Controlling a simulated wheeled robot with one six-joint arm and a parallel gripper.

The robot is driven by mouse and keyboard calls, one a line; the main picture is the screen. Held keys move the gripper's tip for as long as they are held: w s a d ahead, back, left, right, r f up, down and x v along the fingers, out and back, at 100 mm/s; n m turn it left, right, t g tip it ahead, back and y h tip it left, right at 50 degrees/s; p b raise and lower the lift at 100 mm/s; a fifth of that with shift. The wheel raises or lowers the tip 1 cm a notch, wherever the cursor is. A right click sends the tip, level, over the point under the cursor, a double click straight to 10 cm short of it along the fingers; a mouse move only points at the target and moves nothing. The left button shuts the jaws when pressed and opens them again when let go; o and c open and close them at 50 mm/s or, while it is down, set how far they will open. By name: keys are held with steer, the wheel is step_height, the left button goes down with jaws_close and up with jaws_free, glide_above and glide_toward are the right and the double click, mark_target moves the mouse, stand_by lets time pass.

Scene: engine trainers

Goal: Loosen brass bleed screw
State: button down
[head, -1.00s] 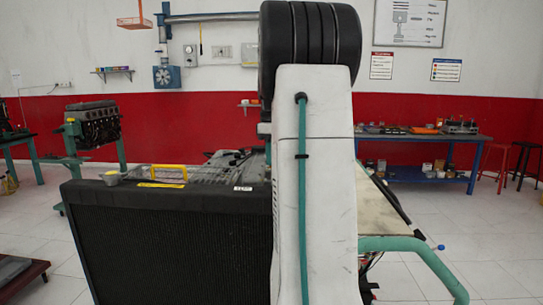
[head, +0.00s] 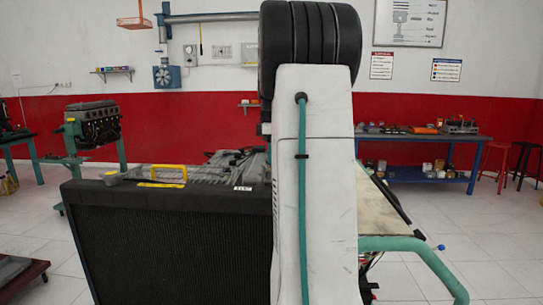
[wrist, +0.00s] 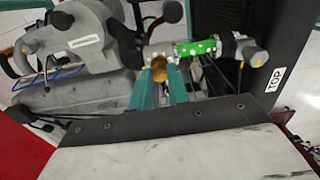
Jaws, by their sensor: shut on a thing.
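In the wrist view, my gripper (wrist: 159,82) has two teal fingers closed on the sides of the brass bleed screw (wrist: 159,73). The screw's rounded brass top shows between the fingertips, and its lower part is hidden. It sits beside a grey metal housing with a green strip (wrist: 196,47) to its right. In the head view, my own arm hides the gripper and the screw.
A black radiator (head: 170,245) stands in front of the engine, and its dark side with a "TOP" label (wrist: 277,77) shows in the wrist view. Grey housings and hoses (wrist: 85,45) crowd the upper left there. A blue workbench (head: 425,178) stands farther back.

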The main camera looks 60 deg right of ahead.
steer(key=c, duration=1.3)
jaws_free()
steer(key=shift+c, duration=0.2)
steer(key=shift+r, duration=0.1)
step_height(320, 180, up, 8)
steer(key=shift+f, duration=0.15)
